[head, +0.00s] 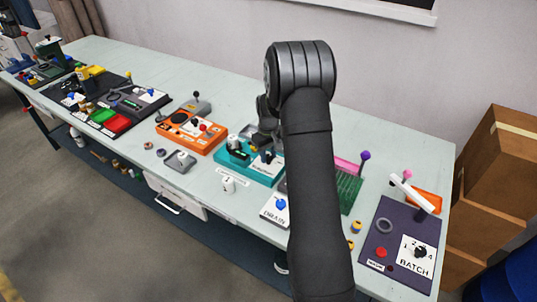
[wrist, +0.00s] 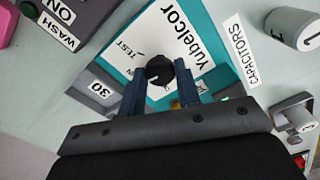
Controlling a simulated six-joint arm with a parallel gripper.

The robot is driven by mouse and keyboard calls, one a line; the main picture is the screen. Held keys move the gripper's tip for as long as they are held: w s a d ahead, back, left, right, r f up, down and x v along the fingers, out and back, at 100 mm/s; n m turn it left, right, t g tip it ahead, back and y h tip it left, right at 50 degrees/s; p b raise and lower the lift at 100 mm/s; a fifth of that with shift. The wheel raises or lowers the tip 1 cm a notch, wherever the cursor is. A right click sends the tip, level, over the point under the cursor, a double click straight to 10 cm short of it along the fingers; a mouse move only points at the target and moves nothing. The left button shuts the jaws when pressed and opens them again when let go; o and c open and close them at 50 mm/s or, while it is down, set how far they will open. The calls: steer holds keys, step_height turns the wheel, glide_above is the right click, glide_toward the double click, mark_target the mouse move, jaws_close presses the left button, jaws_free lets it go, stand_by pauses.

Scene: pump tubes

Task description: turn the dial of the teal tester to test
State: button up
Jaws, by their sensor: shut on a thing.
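The teal tester (head: 262,173) lies on the bench just left of my arm in the head view. In the wrist view the tester (wrist: 212,88) shows a white face plate marked "Yubelcor", "TEST" and "ON". Its black dial (wrist: 158,68) sits on the plate between the two blue fingertips of my gripper (wrist: 160,80). My gripper is shut on the dial, one finger on each side. The "TEST" mark lies up and left of the dial. I cannot tell exactly where the dial points. In the head view my arm hides part of the tester's surroundings.
An orange device (head: 192,132) stands left of the tester. A white cylinder (head: 228,184) stands in front of it, also in the wrist view (wrist: 295,28). A "CAPACITORS" label (wrist: 240,50) lies beside the tester. A purple "BATCH" panel (head: 382,225) lies at the right end.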

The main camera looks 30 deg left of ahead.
mark_target(269, 157)
steer(key=m, duration=0.5)
steer(key=shift+m, duration=2.5)
steer(key=o, duration=1)
steer(key=shift+c, duration=0.2)
steer(key=shift+r, duration=0.1)
step_height(269, 157, up, 17)
steer(key=shift+r, duration=0.2)
steer(key=shift+f, duration=0.15)
